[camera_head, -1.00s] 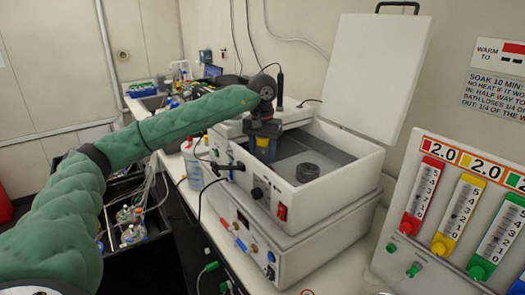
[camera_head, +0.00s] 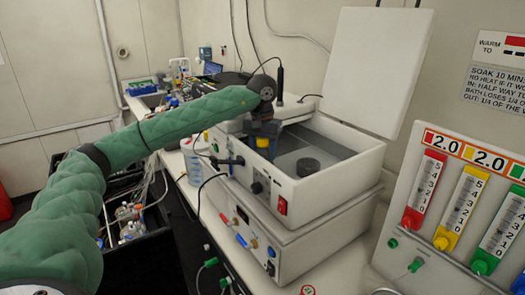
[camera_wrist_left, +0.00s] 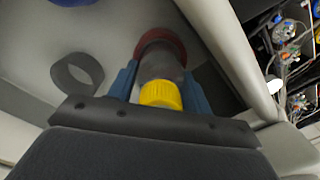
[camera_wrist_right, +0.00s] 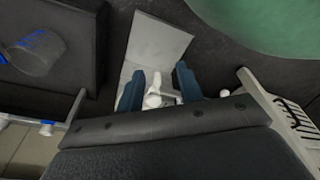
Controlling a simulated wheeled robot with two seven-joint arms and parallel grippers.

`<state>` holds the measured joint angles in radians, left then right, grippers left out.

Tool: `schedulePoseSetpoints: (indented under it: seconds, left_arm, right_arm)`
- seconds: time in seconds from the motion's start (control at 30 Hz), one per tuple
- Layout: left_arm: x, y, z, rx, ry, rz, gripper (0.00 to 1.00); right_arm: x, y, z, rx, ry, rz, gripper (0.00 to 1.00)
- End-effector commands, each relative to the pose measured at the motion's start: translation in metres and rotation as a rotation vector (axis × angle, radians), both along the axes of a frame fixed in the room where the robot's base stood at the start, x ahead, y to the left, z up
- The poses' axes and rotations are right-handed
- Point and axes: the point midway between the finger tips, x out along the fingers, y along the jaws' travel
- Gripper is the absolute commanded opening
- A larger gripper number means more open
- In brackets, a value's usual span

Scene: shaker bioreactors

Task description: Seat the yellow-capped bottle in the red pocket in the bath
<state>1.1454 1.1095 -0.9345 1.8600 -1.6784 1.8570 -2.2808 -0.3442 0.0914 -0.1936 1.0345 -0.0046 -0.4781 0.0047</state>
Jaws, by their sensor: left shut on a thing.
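The yellow-capped bottle (camera_wrist_left: 160,75) is between the blue fingers of my left gripper (camera_wrist_left: 165,90), which is shut on it. Its yellow cap (camera_head: 262,142) shows in the head view, inside the bath (camera_head: 335,172) near its left wall. In the left wrist view the red pocket (camera_wrist_left: 160,42) shows as a ring around the far end of the bottle. The bottle is lined up with it; I cannot tell whether it rests on the bottom. My right gripper (camera_wrist_right: 158,88) shows only in its own wrist view, with its blue fingers apart.
A dark ring pocket (camera_head: 307,167) stands on the bath floor, right of the bottle. A blue pocket (camera_wrist_left: 72,1) is partly in view. The open lid (camera_head: 378,70) stands behind the bath. Coloured gauges (camera_head: 465,205) stand at the right.

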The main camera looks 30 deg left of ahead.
Motion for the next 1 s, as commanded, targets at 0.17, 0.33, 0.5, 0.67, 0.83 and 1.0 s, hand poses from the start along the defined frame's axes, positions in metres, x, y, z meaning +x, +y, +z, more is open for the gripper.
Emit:
schedulePoseSetpoints:
  seconds: [0.17,0.33,0.5,0.67,0.83,1.0]
  left_arm:
    - [0.0,0.0,-0.004,0.0,0.0,0.0,0.22]
    - [0.0,0.0,-0.008,0.0,0.0,0.0,0.22]
    - [0.0,0.0,-0.011,0.0,0.0,0.0,0.22]
    - [0.0,0.0,-0.014,0.0,0.0,0.0,0.22]
    - [0.0,0.0,-0.018,0.0,0.0,0.0,0.22]
    - [0.0,0.0,-0.021,0.0,0.0,0.0,0.22]
  right_arm:
    - [0.0,0.0,-0.004,0.0,0.0,0.0,0.36]
    - [0.0,0.0,-0.007,0.0,0.0,0.0,0.36]
    - [0.0,0.0,-0.009,0.0,0.0,0.0,0.36]
    - [0.0,0.0,-0.012,0.0,0.0,0.0,0.36]
    - [0.0,0.0,-0.015,0.0,0.0,0.0,0.36]
    - [0.0,0.0,-0.017,0.0,0.0,0.0,0.36]
